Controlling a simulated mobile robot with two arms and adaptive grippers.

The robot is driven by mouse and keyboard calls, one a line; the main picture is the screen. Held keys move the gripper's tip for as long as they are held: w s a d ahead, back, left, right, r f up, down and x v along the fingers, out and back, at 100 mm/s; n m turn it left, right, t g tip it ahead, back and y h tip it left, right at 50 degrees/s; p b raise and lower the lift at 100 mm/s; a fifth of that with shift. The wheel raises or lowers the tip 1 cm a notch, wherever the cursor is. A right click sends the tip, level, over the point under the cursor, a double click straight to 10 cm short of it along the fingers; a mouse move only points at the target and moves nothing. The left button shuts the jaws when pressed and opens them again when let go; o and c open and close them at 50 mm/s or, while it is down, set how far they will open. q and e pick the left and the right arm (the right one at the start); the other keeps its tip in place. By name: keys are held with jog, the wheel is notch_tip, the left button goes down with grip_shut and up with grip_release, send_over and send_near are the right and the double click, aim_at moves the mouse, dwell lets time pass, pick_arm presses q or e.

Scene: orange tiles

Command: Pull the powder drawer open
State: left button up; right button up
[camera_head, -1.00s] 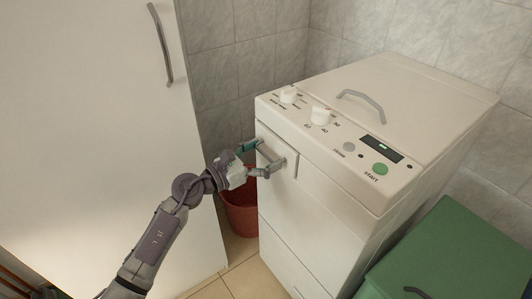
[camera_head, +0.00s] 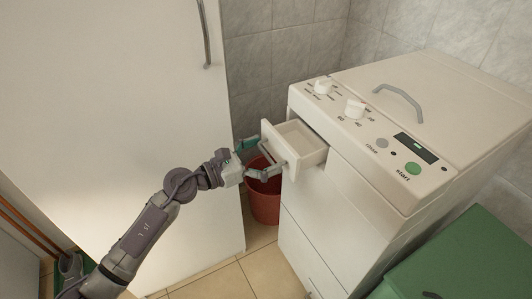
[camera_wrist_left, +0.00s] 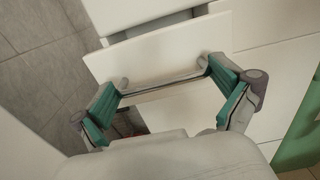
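The powder drawer (camera_head: 305,141) sticks out from the upper left of the white washing machine's front, and I can see into its pale, empty-looking inside. Its front panel fills the upper middle of the left wrist view (camera_wrist_left: 165,50). A thin grey bar handle (camera_wrist_left: 165,84) crosses that panel. My left gripper (camera_head: 268,155) is at the handle, with its teal-padded fingers spread along the bar's length, one at each end. My right gripper is out of view.
The washing machine (camera_head: 340,215) has knobs and a green start button on its sloped top panel. A red bin (camera_head: 264,205) stands below the drawer, beside the machine. A tall white cabinet (camera_head: 120,100) is at left. A green box (camera_head: 465,255) is at lower right.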

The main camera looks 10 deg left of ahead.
pick_arm(q)
jog(key=shift+s+a, duration=0.1)
jog(key=v, duration=1.1)
jog(key=shift+s+a, duration=0.2)
jog(key=shift+a, duration=0.1)
